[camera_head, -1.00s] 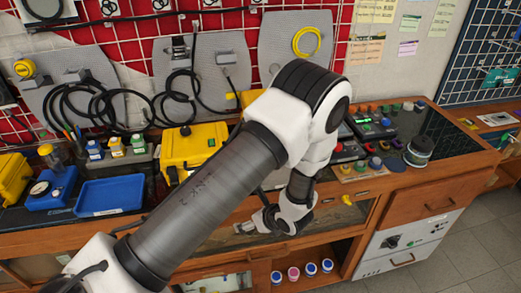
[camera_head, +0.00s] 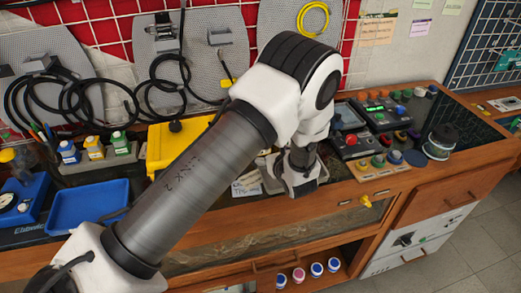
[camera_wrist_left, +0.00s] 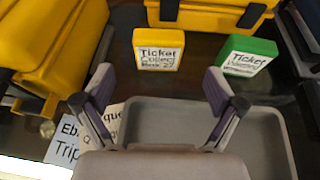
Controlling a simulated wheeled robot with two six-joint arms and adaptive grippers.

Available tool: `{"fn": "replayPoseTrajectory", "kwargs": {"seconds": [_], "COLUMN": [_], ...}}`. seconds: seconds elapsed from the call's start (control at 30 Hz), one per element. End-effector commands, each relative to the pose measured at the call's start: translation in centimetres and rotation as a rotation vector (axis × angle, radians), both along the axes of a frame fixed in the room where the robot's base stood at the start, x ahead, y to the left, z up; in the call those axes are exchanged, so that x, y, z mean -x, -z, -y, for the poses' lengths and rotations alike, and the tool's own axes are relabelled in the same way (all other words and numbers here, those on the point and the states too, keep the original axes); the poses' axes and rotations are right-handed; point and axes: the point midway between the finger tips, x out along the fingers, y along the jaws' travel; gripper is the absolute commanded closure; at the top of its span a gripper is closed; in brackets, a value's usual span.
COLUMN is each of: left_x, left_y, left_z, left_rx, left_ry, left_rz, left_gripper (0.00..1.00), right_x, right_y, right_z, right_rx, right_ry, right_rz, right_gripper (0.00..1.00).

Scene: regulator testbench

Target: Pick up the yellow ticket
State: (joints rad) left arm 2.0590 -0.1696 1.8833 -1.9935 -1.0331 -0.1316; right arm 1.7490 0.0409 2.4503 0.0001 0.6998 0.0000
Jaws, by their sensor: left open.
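The yellow ticket (camera_wrist_left: 158,50) is a small yellow block with a white label reading "Ticket", standing on the dark bench top in the left wrist view. My left gripper (camera_wrist_left: 157,90) is open and empty, its two fingers spread on this side of the ticket and apart from it. A green ticket (camera_wrist_left: 248,55) stands to the right of the yellow one. In the head view my left arm covers the place of the tickets, and the fingertips cannot be made out. My right gripper is not in view.
A grey tray (camera_wrist_left: 264,112) lies beneath the fingers. White printed cards (camera_wrist_left: 65,148) lie at lower left. Yellow cases (camera_wrist_left: 50,45) stand at left and behind the tickets. In the head view, a blue tray (camera_head: 88,207) is at left and button boxes (camera_head: 355,143) are at right.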

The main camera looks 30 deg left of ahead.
Motion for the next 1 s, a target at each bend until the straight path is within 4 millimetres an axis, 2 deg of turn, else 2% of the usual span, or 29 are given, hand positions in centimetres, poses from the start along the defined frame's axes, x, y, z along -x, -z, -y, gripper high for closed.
{"fn": "replayPoseTrajectory", "kwargs": {"seconds": [0.3,0.4,0.63,0.67,0.8,0.83,1.0], "left_x": [-2.6,-3.5,-3.8,-3.8,-3.8,-3.8,-3.8], "left_y": [1.2,2.1,2.4,2.4,2.4,2.4,2.4], "left_z": [-3.9,-4.9,-5.3,-5.3,-5.2,-5.2,-5.2], "left_rx": [0.002,0.001,0.001,0.001,0.001,0.001,0.001], "left_ry": [-0.006,-0.003,-0.002,-0.002,-0.002,-0.002,-0.002], "left_rz": [0.000,-0.001,0.000,0.000,0.000,0.000,0.000], "left_gripper": [0.06,0.06,0.06,0.10,0.59,0.66,0.66], "right_x": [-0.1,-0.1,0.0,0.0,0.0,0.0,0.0], "right_y": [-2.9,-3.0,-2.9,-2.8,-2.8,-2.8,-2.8], "right_z": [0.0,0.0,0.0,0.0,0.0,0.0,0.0], "right_rx": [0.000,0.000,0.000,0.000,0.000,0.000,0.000], "right_ry": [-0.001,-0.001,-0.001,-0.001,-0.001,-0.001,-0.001], "right_rz": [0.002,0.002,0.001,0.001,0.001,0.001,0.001], "right_gripper": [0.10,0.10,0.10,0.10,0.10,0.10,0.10]}}
